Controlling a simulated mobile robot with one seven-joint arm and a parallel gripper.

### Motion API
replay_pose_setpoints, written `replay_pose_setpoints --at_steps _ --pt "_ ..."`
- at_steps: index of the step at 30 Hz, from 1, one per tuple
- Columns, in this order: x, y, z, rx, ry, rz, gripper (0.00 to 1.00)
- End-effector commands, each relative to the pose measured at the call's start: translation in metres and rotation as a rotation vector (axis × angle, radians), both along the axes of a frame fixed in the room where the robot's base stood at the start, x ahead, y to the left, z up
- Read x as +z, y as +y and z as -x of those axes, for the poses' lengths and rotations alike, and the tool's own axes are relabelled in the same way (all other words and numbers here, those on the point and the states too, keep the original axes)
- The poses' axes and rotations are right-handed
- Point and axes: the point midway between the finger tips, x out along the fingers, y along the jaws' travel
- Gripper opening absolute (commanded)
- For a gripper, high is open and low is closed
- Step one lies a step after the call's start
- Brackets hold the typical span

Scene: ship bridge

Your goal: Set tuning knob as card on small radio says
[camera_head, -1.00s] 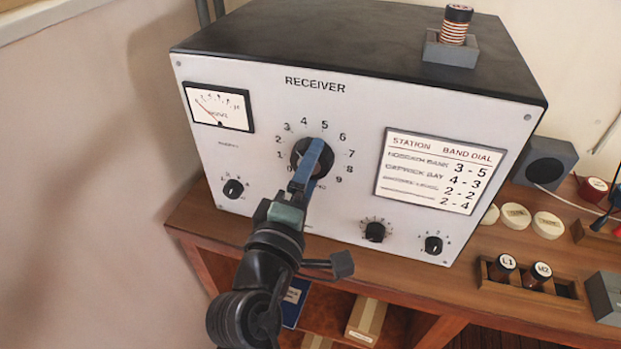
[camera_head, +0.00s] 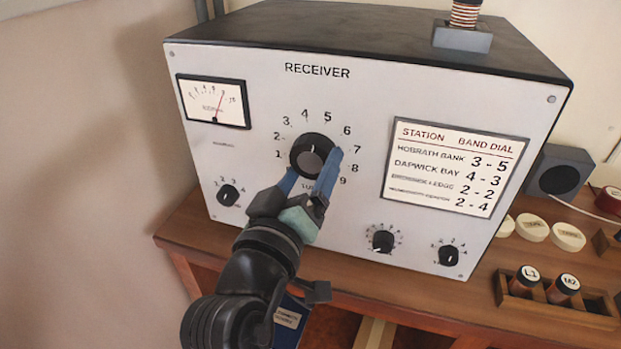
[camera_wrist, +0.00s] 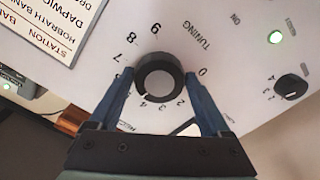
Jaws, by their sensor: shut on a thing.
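The tuning knob (camera_head: 314,155) is a round black knob on the white front of the large receiver (camera_head: 290,230), inside a ring of numbers. My gripper (camera_head: 315,165) has its blue fingers on both sides of the knob. The wrist view also shows the gripper (camera_wrist: 160,88) closed around the knob (camera_wrist: 158,80). A dark mark on the knob seems to point near 4 there, but it is small. The station card (camera_head: 455,165) on the receiver lists Hobrath Bank 3-5, Dapwick Bay 4-3, and blurred lines 2-2 and 2-4. I cannot make out a card on a small radio.
The meter (camera_head: 213,101) has its needle right of centre. Smaller knobs sit at lower left (camera_head: 228,195) and lower right (camera_head: 383,241). A grey speaker box (camera_head: 558,178) stands to the right. A wooden rack (camera_head: 555,300) holds labelled coils. A green lamp (camera_wrist: 275,37) is lit.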

Motion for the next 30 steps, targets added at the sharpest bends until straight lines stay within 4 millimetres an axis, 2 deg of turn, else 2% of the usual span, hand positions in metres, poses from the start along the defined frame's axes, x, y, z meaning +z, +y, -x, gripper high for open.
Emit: replay_pose_setpoints --at_steps 9,23,24,26,30 --pt "-0.0015 0.0009 -0.0002 0.0 -0.025 -0.085 0.26" --pt "-0.0011 0.0008 -0.0003 0.0 -0.028 -0.094 0.26" --pt "-0.001 0.0007 -0.0002 0.0 -0.027 -0.093 0.89" --pt "-0.001 0.0007 -0.0002 0.0 -0.028 -0.093 0.99" --pt "-0.0007 0.0007 -0.0002 0.0 -0.029 -0.093 1.0"
